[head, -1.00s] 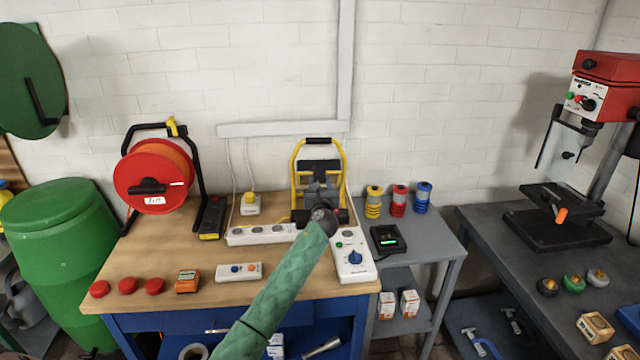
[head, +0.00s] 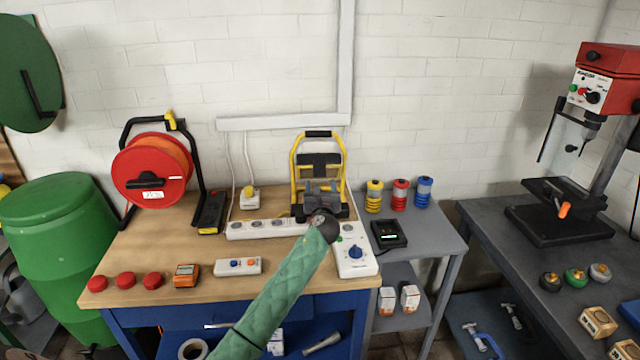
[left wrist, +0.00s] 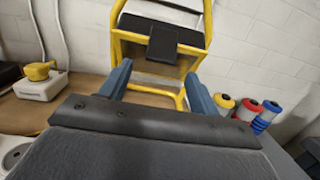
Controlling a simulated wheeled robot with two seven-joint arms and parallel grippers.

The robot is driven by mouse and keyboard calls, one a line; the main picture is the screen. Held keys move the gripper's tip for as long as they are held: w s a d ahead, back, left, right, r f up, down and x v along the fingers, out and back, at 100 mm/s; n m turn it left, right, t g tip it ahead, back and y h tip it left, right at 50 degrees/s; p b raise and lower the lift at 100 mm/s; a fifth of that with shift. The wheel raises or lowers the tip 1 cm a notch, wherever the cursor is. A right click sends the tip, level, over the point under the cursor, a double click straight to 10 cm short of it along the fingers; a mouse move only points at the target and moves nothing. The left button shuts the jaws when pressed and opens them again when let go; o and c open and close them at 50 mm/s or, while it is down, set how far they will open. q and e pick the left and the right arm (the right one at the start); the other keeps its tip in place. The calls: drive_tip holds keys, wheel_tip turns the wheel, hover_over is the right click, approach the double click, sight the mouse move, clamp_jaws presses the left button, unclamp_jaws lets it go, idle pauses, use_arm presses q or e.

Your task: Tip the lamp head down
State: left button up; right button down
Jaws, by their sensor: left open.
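The work lamp has a black lamp head (head: 319,159) held in a yellow tubular frame (head: 295,165) at the back of the wooden workbench. In the left wrist view the lamp head (left wrist: 163,30) is a dark panel with a small black block, up and ahead of my fingers. My left gripper (head: 321,185) is in front of the lamp's lower part and hides some of it. Its two blue-grey fingers (left wrist: 156,78) are open, spread apart with nothing between them. Contact with the lamp does not show. My right gripper is not in view.
A white power strip (head: 265,229) and a white control box (head: 355,255) lie near the lamp. A red cable reel (head: 150,178) stands on the left. Yellow, red and blue spools (head: 400,197) and a black charger (head: 388,234) are on the grey side table.

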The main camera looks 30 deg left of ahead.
use_arm(q)
drive_tip(key=shift+b+v, duration=0.3)
drive_tip(key=shift+v, duration=1.45)
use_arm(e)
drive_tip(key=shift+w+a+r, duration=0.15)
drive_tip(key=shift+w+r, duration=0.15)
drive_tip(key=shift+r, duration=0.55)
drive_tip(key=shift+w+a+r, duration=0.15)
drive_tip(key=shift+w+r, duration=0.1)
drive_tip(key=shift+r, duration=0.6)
